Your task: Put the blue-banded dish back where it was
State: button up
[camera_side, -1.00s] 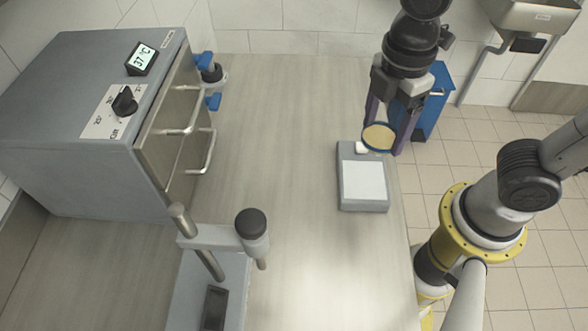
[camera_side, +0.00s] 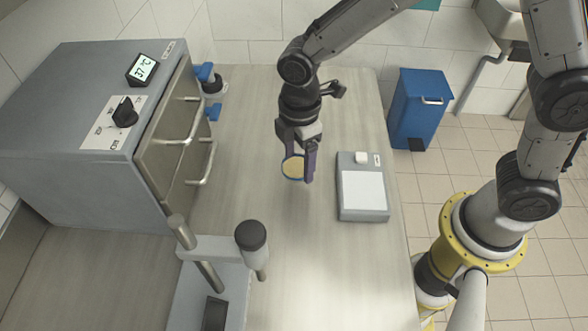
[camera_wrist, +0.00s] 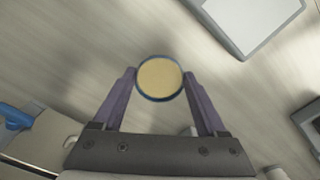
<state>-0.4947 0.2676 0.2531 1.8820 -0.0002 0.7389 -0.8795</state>
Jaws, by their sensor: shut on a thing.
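The blue-banded dish (camera_side: 293,167) is small and round, with a pale yellow top and a blue rim. My gripper (camera_side: 296,166) is shut on it and holds it above the bench, between the grey cabinet and the flat grey device. In the wrist view the dish (camera_wrist: 160,78) sits between the purple fingertips, with bare bench below it.
A grey cabinet (camera_side: 85,105) with a 37 °C display, a dial and handled doors stands at the left. A flat grey device (camera_side: 362,214) with a white plate lies at the right. A stand with a black-capped tube (camera_side: 250,236) is in front. The bench (camera_side: 300,270) between is clear.

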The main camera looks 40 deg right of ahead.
aim_at(294, 172)
jog(key=shift+w+a+f, duration=0.15)
jog(key=shift+w+f, duration=0.2)
jog(key=shift+f, duration=0.15)
jog(key=shift+w+f, duration=0.1)
jog(key=shift+f, duration=1.55)
jog(key=shift+f, duration=0.15)
jog(key=o, duration=1.4)
